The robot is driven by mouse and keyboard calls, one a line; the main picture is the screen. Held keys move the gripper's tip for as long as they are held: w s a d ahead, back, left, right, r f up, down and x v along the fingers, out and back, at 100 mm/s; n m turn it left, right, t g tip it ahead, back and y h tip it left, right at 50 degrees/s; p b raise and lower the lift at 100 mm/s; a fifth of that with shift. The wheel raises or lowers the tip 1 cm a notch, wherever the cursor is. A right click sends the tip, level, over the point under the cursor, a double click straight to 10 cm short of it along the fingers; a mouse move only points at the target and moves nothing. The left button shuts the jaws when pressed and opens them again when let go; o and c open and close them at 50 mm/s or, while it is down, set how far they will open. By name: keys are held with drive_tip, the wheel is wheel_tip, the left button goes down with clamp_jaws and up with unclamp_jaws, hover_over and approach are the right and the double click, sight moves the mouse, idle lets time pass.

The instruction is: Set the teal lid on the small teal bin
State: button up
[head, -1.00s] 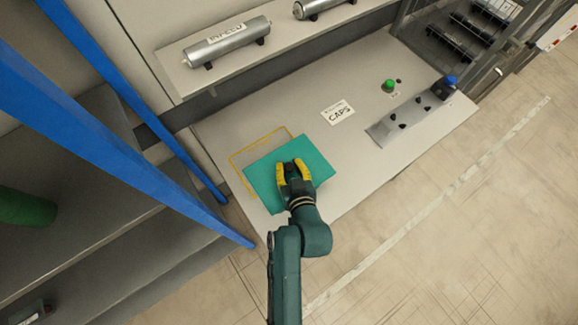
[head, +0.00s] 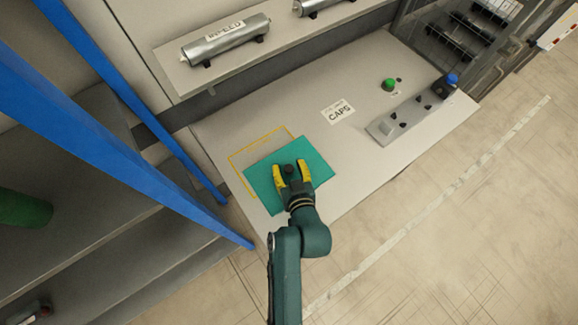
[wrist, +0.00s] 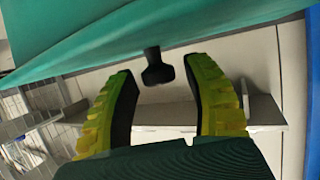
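The teal lid (head: 315,172) is a flat teal panel with a dark knob (head: 289,169), seen over the near left part of the bench in the head view. In the wrist view the lid (wrist: 230,25) fills the top, and the knob (wrist: 158,68) sticks out from it. My gripper (head: 291,169) is open, with its yellow fingers on either side of the knob and apart from it. In the wrist view my gripper (wrist: 160,80) also shows a wide gap between the fingers. I cannot make out the small teal bin; the lid hides whatever is under it.
A yellow outline (head: 237,159) marks the bench (head: 235,117) behind the lid. A CAPS label (head: 339,112), a green cap (head: 389,85) and a grey rack (head: 410,117) lie to the right. Blue posts (head: 120,125) stand on the left. The bench middle is clear.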

drive_tip(key=shift+r, duration=0.1)
drive_tip(key=r+p+v, duration=0.1)
drive_tip(key=v, duration=1.1)
drive_tip(key=w+d+r+t+h, duration=0.15)
drive_tip(key=w+r, duration=0.25)
drive_tip(key=r, duration=0.8)
drive_tip(key=w+r+t+y, duration=0.1)
drive_tip(key=w+r+t, duration=0.2)
drive_tip(key=r, duration=0.8)
drive_tip(key=s+d+r+m+t+h, duration=0.1)
drive_tip(key=s+r+t, duration=0.1)
drive_tip(key=r, duration=0.7)
drive_tip(key=s+d+r+m+t+h, duration=0.1)
drive_tip(key=s+r+m+t+h, duration=0.1)
drive_tip(key=r, duration=0.8)
drive_tip(key=shift+s+d+r, duration=0.25)
drive_tip(key=shift+s, duration=0.05)
drive_tip(key=shift+t, duration=0.25)
